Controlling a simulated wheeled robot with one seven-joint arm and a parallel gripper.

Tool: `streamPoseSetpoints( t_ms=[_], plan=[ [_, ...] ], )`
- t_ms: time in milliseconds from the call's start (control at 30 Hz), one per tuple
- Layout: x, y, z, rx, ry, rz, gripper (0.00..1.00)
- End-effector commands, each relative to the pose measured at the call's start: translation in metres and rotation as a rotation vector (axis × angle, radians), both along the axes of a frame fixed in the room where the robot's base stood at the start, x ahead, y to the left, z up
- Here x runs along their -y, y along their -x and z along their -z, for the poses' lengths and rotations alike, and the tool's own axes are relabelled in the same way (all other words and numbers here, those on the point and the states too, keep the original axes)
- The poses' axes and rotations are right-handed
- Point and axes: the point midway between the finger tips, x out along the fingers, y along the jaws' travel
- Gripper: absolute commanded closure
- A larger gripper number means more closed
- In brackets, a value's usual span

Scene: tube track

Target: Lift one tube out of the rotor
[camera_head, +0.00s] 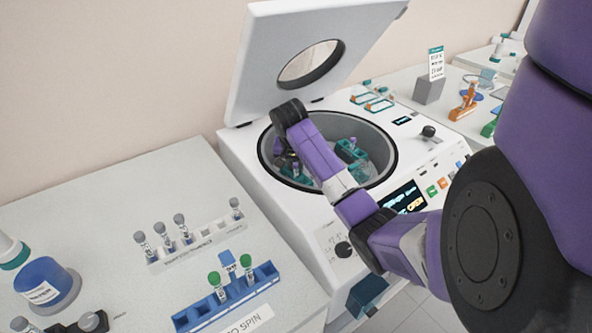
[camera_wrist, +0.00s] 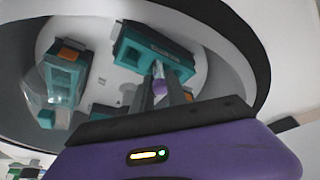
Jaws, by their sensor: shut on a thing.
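The centrifuge (camera_head: 250,165) has its lid (camera_head: 330,30) raised and its round bowl open. The rotor in the bowl carries teal buckets; one (camera_head: 350,150) shows at the right of the bowl in the head view. My gripper (camera_wrist: 170,90) is down inside the bowl, shut on a tube with a purple cap (camera_wrist: 160,87). In the wrist view the tube is beside the near edge of a teal bucket (camera_wrist: 150,48); I cannot tell whether its lower end is still inside. Another teal bucket (camera_wrist: 62,76) is at the left. My arm hides part of the bowl.
A blue rack (camera_head: 235,298) with green-capped tubes and a white rack (camera_head: 205,243) with grey-capped tubes stand on the left bench. The bowl's dark rim (camera_wrist: 255,60) surrounds my gripper.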

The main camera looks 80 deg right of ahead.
Motion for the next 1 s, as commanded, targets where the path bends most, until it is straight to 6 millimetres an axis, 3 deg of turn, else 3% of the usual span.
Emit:
streamPoseSetpoints(
  t_ms=[267, 767, 1000],
  plan=[
    [0.001, -0.001, -0.029, 0.002, 0.004, -0.002, 1.0],
    [0.001, -0.001, -0.124, 0.002, 0.003, -0.001, 1.0],
    [0.04, 0.034, -0.117, 0.001, 0.0, 0.005, 1.0]
  ],
)
